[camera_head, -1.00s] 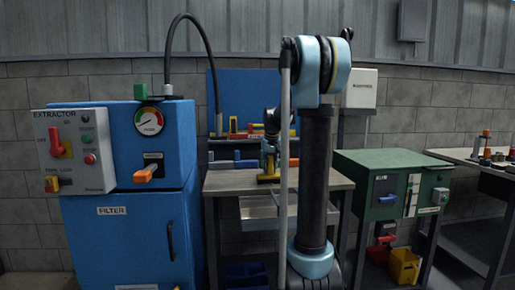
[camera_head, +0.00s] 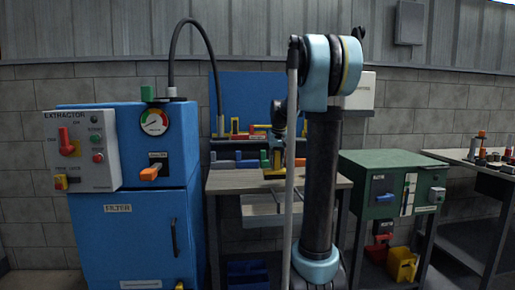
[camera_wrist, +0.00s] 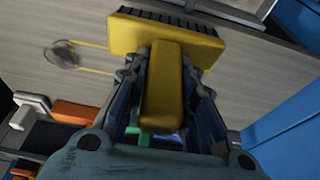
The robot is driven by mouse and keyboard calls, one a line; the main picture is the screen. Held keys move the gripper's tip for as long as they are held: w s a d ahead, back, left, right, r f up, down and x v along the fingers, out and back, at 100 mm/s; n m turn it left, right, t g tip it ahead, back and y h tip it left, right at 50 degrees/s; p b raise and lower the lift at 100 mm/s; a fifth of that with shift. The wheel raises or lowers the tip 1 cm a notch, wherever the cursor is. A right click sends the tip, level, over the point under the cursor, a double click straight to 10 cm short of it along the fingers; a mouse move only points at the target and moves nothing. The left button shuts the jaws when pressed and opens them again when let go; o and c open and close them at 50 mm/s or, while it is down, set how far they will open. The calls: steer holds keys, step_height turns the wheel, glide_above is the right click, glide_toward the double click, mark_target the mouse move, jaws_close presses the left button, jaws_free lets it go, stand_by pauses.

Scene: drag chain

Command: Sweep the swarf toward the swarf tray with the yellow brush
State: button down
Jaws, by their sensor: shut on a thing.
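My gripper (camera_wrist: 172,100) is shut on the handle of the yellow brush (camera_wrist: 165,35), between its two dark fingers. The brush's wide head and dark bristles point to the top of the wrist view. A grey tangled patch, apparently the swarf (camera_wrist: 62,55), lies on the bench top left of the brush head, apart from it, beside thin yellow lines. In the head view my gripper (camera_head: 277,160) and the brush (camera_head: 275,174) are over the back of the bench, partly hidden by my arm. A grey metal tray (camera_head: 262,209), apparently the swarf tray, sits below the bench's front edge.
The bench (camera_head: 225,182) has a blue back panel and a shelf of coloured blocks (camera_head: 238,162) behind it. A blue extractor cabinet (camera_head: 135,235) stands left and a green cabinet (camera_head: 390,165) right. The bench top around the swarf looks clear.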

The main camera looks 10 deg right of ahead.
mark_target(276, 152)
steer(key=shift+r, duration=2.2)
